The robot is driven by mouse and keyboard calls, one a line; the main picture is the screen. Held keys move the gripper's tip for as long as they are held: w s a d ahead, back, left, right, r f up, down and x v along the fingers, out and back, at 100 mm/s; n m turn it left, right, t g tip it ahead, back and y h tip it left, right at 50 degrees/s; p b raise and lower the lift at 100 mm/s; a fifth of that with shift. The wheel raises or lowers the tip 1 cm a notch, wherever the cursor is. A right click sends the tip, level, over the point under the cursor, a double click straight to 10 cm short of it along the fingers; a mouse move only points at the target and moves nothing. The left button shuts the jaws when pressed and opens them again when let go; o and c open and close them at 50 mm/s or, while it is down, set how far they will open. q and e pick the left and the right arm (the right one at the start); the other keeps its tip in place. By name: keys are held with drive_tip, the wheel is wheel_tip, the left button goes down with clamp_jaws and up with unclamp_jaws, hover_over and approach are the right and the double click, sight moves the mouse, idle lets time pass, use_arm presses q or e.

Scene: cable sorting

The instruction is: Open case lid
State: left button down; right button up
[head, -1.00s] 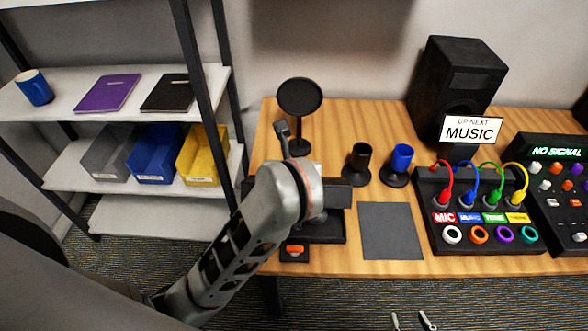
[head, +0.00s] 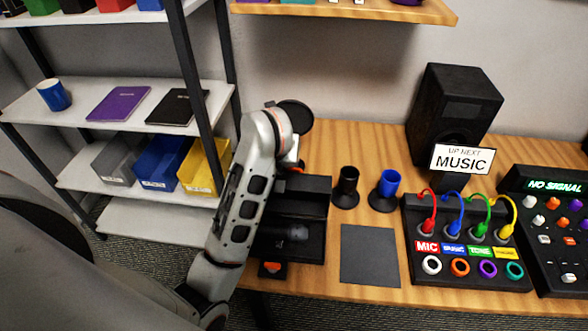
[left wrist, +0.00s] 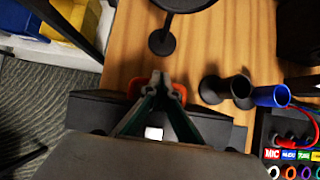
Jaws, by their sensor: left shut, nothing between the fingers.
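The black case (head: 311,245) sits at the left front of the wooden desk, with its interior showing in the head view. A dark microphone-like object (head: 292,233) lies in it. Its lid (head: 308,188) is raised along the back side. The lid edge also seems to show as a dark band in the left wrist view (left wrist: 92,108). An orange latch (head: 270,268) is at the case's front. My left gripper (left wrist: 160,82) is shut and empty, at the lid's back edge; my wrist mostly hides it in the head view. Whether it touches the lid is unclear. My right gripper is not in view.
A round black stand (head: 296,114) is behind my left wrist. Black (head: 347,182) and blue (head: 389,184) cup holders stand right of the case. A grey mat (head: 370,256) is empty. The cable panel (head: 465,265) and speaker (head: 452,115) are further right. A shelf unit (head: 120,195) stands left.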

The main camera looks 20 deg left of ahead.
use_arm(q)
drive_tip(key=w+f+b, duration=0.1)
drive_tip(key=w+a+f+b, duration=0.1)
drive_tip(key=w, duration=0.1)
drive_tip(key=shift+w+a+f, duration=0.1)
drive_tip(key=shift+w+f, duration=0.05)
drive_tip(key=shift+f, duration=0.05)
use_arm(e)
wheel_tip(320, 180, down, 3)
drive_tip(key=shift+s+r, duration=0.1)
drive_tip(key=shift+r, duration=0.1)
use_arm(q)
drive_tip(key=shift+r, duration=0.1)
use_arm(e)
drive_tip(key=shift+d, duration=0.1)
